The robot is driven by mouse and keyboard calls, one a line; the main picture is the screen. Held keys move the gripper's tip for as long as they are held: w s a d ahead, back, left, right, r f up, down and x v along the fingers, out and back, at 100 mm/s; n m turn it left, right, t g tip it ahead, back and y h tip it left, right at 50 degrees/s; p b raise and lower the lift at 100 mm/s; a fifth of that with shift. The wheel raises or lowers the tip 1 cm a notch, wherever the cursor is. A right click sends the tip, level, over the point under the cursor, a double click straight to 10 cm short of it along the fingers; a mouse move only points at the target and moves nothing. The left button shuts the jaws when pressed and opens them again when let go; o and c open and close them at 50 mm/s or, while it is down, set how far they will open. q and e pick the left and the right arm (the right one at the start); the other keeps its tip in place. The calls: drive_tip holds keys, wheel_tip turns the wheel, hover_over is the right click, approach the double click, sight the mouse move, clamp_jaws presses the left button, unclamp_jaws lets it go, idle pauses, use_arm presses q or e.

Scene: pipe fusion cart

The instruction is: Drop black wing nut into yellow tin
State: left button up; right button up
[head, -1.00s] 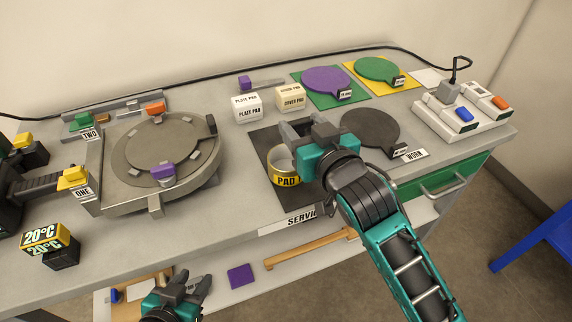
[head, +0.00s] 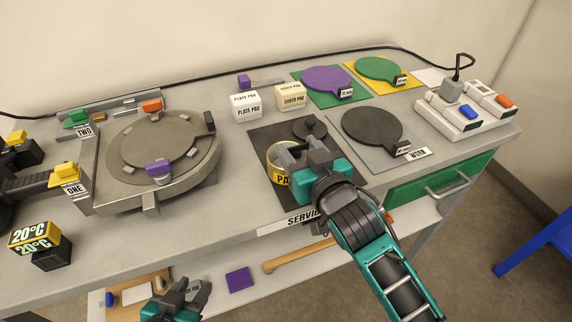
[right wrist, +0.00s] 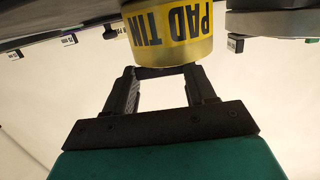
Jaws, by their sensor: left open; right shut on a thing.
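The yellow tin (head: 277,172), labelled PAD, stands on a dark mat (head: 263,142) near the front of the bench. It also shows upside down in the right wrist view (right wrist: 172,38). My right gripper (head: 299,149) is at the tin's right side, its fingers overlapping the rim in the head view. It is shut on a thin dark piece (right wrist: 160,72), seen between its fingertips in the right wrist view; this seems to be the black wing nut, mostly hidden. I cannot tell whether it touches the tin. My left gripper (head: 191,289) is open and empty, low at the bench front.
A black knobbed disc (head: 309,129) lies just behind the tin. A dark round pad (head: 372,126) lies right, by the WORN label. A round metal fixture (head: 120,185) stands left. Pad boxes (head: 246,107) are behind; a green drawer (head: 435,180) is right.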

drive_tip(key=o, duration=1.1)
drive_tip(key=v, duration=1.3)
drive_tip(key=shift+f, duration=0.1)
drive_tip(key=s+d+f+g+h, duration=0.1)
drive_tip(key=s+d+f, duration=0.1)
drive_tip(key=f, duration=0.5)
drive_tip(key=s+d+f+m+g+h, duration=0.1)
drive_tip(key=s+d+f+g, duration=0.1)
drive_tip(key=d+f, duration=0.2)
drive_tip(key=s+d+f+g+h, duration=0.1)
drive_tip(key=s+d+f, duration=0.1)
drive_tip(key=f, duration=0.9)
drive_tip(key=shift+d+f+h, duration=0.1)
drive_tip(key=shift+d+h, duration=0.2)
drive_tip(key=shift+d, duration=0.25)
